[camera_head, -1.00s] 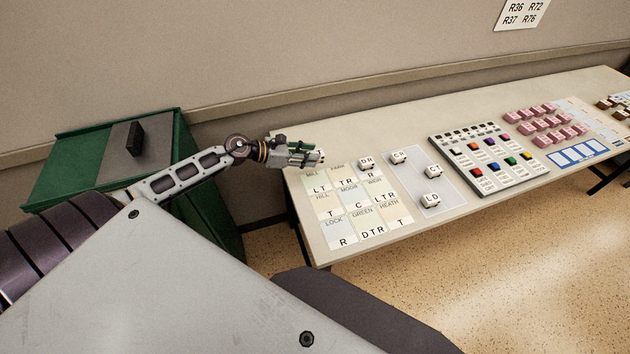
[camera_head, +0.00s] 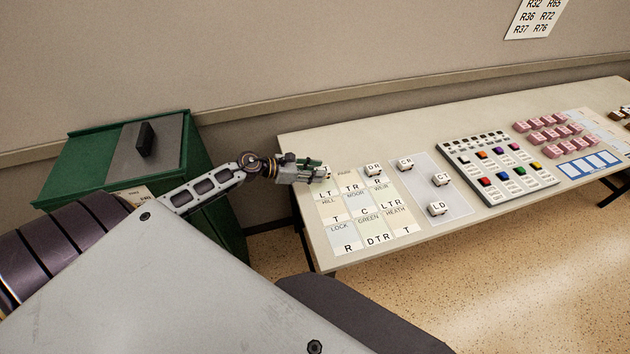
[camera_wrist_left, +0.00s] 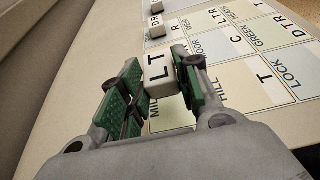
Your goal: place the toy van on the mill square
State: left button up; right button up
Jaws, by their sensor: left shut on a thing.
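A small white toy van lettered LT (camera_wrist_left: 160,72) sits between the green-padded fingers of my left gripper (camera_wrist_left: 158,88), which is shut on it. In the head view my left gripper (camera_head: 318,173) is at the far left corner of the lettered board, with only a little of the van showing at its tip. The mill square (camera_wrist_left: 170,116) lies under and beside the van in the wrist view; its name is partly covered. In the head view the mill square (camera_head: 323,184) is partly hidden by the gripper. Whether the van touches it I cannot tell. My right gripper is out of view.
A DR van (camera_head: 374,170) stands on the board's far edge. Vans CR (camera_head: 405,163), CT (camera_head: 440,179) and LD (camera_head: 437,208) stand on a grey pad. A button panel (camera_head: 497,165) is further right. A green cabinet (camera_head: 80,165) stands left of the table.

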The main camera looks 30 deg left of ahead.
aim_at(315, 187)
pick_arm(q)
jog(key=shift+f, duration=0.45)
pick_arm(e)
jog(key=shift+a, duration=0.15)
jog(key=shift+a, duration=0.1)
pick_arm(q)
jog(key=shift+f, duration=1.85)
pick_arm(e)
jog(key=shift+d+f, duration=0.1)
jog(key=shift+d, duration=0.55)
pick_arm(q)
jog(key=shift+f, duration=0.15)
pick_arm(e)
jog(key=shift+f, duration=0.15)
